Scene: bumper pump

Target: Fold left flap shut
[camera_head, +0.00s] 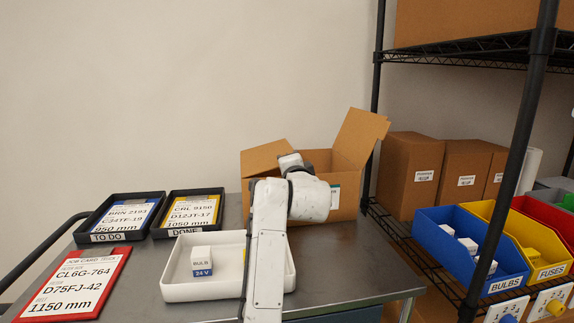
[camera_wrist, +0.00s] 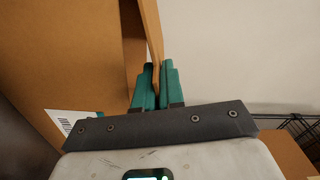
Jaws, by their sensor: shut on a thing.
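An open cardboard box (camera_head: 345,190) stands at the back right of the metal table. In the wrist view, the teal fingers of my gripper (camera_wrist: 156,86) are shut on the edge of a thin cardboard flap (camera_wrist: 151,35), with the brown box wall (camera_wrist: 65,60) to the left. In the head view my arm covers part of the box, and my fingertips are hidden, so which flap they hold is not clear there.
A white tray (camera_head: 208,290) with a bulbs carton (camera_head: 202,262) sits in front of the box. Black TO DO (camera_head: 104,238) and DONE (camera_head: 186,232) trays and a red job card (camera_head: 75,290) lie left. A shelf post (camera_head: 376,100) stands close right of the box.

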